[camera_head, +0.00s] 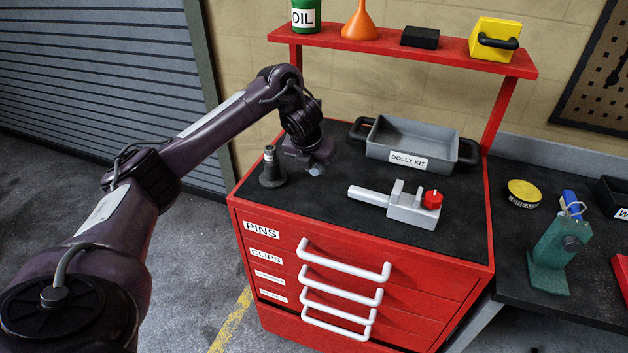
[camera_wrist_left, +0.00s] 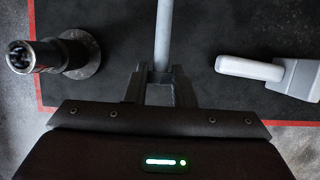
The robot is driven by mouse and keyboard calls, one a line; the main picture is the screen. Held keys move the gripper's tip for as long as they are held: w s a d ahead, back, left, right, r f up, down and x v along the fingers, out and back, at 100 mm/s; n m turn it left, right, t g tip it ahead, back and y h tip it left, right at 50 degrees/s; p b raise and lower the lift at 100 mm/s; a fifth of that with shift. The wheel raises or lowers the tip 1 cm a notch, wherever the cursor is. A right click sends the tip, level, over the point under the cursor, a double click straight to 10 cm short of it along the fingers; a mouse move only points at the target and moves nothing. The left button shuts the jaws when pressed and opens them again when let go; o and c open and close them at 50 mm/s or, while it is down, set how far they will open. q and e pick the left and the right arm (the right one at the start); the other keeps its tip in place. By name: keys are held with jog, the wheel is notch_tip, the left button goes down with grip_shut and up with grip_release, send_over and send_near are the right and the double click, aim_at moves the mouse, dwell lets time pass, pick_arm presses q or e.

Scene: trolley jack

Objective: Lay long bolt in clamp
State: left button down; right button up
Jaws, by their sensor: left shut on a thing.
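My left gripper (camera_head: 314,162) is over the left part of the red cabinet's dark top, between a dark post and the clamp. In the left wrist view its fingers (camera_wrist_left: 160,88) are shut on a grey rod, the long bolt (camera_wrist_left: 162,38), which runs away from the fingers. In the head view only a small grey end of the bolt (camera_head: 315,171) shows below the gripper; the rest is hidden. The silver clamp (camera_head: 405,208), with upright jaws, a pale handle and a red knob, lies to the right of the gripper. Its handle (camera_wrist_left: 248,68) shows in the left wrist view. My right gripper is out of view.
A dark post on a round base (camera_head: 271,175) stands left of the gripper; it also shows in the left wrist view (camera_wrist_left: 38,56). The grey "DOLLY KIT" tray (camera_head: 436,137) sits behind the clamp. A red shelf (camera_head: 395,45) overhangs the back. The front strip of the top is clear.

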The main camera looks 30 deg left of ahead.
pick_arm(q)
notch_tip(320, 180, up, 13)
jog(key=p, duration=0.5)
jog(key=shift+r, duration=0.15)
